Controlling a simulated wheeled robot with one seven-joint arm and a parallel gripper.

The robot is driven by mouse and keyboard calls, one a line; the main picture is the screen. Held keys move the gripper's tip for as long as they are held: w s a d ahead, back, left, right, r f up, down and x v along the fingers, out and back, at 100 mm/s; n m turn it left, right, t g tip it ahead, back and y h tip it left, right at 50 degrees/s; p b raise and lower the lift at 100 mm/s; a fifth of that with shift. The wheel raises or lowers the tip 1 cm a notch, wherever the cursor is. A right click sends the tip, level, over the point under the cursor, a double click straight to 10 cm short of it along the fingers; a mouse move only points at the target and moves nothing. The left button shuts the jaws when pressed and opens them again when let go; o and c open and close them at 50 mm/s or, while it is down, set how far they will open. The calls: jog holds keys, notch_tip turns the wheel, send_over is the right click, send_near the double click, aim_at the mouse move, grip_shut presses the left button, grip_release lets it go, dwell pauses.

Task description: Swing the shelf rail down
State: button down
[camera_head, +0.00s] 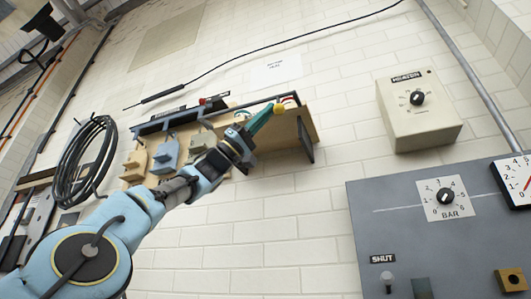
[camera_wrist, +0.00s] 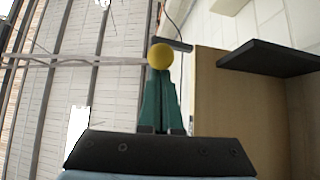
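The shelf rail (camera_head: 240,110) is a dark grey bar, raised along the top of the wooden shelf on the wall. Its right end lies near a yellow ball (camera_head: 279,110), which looks like a knob. My gripper (camera_head: 269,106) has green fingers reaching up to the right, with their tips right at this ball. In the wrist view, the fingers (camera_wrist: 160,92) lie close together and the whole yellow ball (camera_wrist: 160,56) shows at their tips. A short dark bar (camera_wrist: 177,45) is beside it. I see no finger around the ball; whether they touch is unclear.
The wooden shelf's end panel (camera_wrist: 222,110) and a dark flap (camera_wrist: 265,57) stand close right of my fingers. Grey and tan fittings (camera_head: 166,152) sit on the shelf. A heater box (camera_head: 420,125), a grey panel (camera_head: 400,240) and a cable coil (camera_head: 85,160) are farther off.

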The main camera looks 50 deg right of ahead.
jog(key=shift+d+f, duration=0.3)
jog(key=shift+f, duration=0.05)
jog(key=shift+w+d, duration=0.1)
dwell(0.5)
jog(key=b+v, duration=0.7)
jog(key=v, duration=0.4)
dwell(0.4)
